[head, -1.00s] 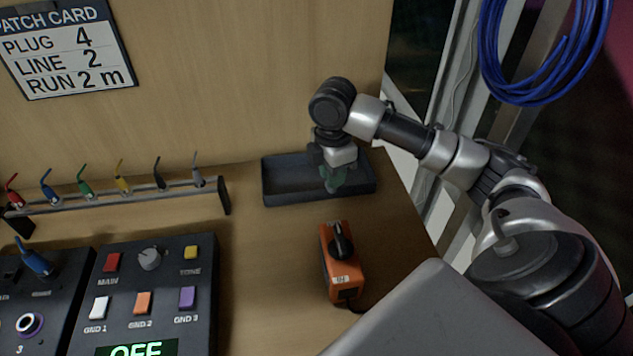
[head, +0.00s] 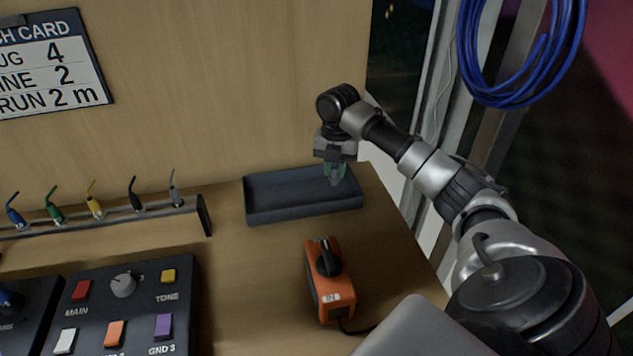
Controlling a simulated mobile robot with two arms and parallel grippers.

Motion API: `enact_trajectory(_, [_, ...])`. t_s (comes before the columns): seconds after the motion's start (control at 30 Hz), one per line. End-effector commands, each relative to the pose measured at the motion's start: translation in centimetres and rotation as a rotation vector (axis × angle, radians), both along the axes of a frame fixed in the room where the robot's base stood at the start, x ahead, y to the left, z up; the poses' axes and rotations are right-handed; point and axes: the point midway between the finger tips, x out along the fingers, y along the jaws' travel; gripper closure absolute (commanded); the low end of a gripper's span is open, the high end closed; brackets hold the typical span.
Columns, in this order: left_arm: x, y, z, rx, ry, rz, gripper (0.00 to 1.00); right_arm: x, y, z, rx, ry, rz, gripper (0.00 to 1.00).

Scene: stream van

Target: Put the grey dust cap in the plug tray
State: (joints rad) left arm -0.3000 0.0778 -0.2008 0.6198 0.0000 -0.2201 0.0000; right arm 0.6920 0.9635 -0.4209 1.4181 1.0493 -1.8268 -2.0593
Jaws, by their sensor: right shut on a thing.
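The plug tray (head: 300,212) is a dark, shallow rectangular tray at the back of the wooden bench, against the panel. My right gripper (head: 336,178) points down over the right end of the tray, its greenish fingertips close together. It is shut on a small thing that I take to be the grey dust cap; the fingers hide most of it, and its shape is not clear. I cannot tell whether it touches the tray floor. No other dust cap shows. My left gripper is out of view.
An orange box (head: 329,287) with a black knob and a cable stands in front of the tray. A rack of coloured plugs (head: 110,222) lies to the left. A button panel (head: 130,305) is at front left. Blue cable (head: 477,75) hangs at upper right.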

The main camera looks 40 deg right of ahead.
Motion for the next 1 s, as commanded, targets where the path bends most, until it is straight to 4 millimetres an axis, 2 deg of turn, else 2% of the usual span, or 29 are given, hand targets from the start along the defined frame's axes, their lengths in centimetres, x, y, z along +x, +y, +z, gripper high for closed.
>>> enact_trajectory(0.03, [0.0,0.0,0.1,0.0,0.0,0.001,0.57,1.2,0.1,-0.6,0.004,0.0,-0.003,1.0])
enact_trajectory(0.13, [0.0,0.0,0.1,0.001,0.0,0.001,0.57,3.2,-0.1,-1.8,0.004,0.0,-0.002,1.0])
enact_trajectory(0.33, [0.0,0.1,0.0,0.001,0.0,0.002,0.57,5.4,-0.4,-3.2,0.001,-0.001,-0.002,1.0])
enact_trajectory(0.53, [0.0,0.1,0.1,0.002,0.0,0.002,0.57,5.8,-0.4,-4.1,-0.003,0.002,-0.001,1.0])
enact_trajectory(0.8, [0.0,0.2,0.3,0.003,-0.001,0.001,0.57,5.7,-0.4,-7.5,-0.002,0.001,-0.001,1.0])
enact_trajectory(1.0, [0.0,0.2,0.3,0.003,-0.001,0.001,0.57,5.7,-0.4,-7.5,-0.002,0.0,-0.001,1.0])
